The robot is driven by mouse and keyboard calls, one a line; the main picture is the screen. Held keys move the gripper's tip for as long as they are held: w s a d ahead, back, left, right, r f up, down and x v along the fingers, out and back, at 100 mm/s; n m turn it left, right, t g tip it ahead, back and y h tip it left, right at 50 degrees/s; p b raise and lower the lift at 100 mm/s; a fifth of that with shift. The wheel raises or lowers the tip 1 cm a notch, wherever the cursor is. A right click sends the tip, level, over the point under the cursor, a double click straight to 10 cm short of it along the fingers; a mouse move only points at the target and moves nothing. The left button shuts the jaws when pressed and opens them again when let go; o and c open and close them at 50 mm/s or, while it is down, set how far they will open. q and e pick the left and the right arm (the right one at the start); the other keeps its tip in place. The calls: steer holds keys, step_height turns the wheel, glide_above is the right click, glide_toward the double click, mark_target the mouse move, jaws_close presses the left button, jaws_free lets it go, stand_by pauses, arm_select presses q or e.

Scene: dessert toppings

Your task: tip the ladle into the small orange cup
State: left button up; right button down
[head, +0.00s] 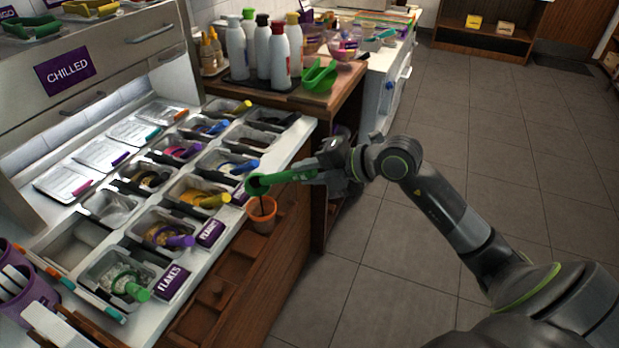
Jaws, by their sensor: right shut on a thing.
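My right gripper (338,168) is shut on the green handle of the ladle (258,184). The ladle's round head is at the left end of the handle, above the small orange cup (261,220). A thin dark streak runs from the ladle's head down into the cup. The cup stands upright in the wooden rack along the counter's front edge. The inside of the ladle and the bottom of the cup are hidden. My left gripper is not in view.
Steel topping tubs with coloured scoops fill the counter to the left, with purple FLAKES (171,279) and PEANUTS (210,233) labels in front. The floor to the right is clear.

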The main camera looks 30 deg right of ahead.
steer(key=n+b, duration=0.1)
steer(key=n, duration=0.1)
steer(key=n+b, duration=0.1)
steer(key=shift+s+a+f+b, duration=0.2)
steer(key=shift+s+a+b, duration=0.05)
steer(key=shift+b, duration=0.1)
steer(key=n+b, duration=0.2)
steer(key=s+n+b, duration=0.1)
steer(key=n+b, duration=0.2)
steer(key=shift+a+r+t+y, duration=0.1)
steer(key=shift+t+y, duration=0.2)
steer(key=shift+y, duration=0.1)
steer(key=shift+s+n, duration=0.1)
steer(key=shift+n, duration=0.2)
steer(key=shift+r, duration=0.15)
stand_by(0.7)
stand_by(0.4)
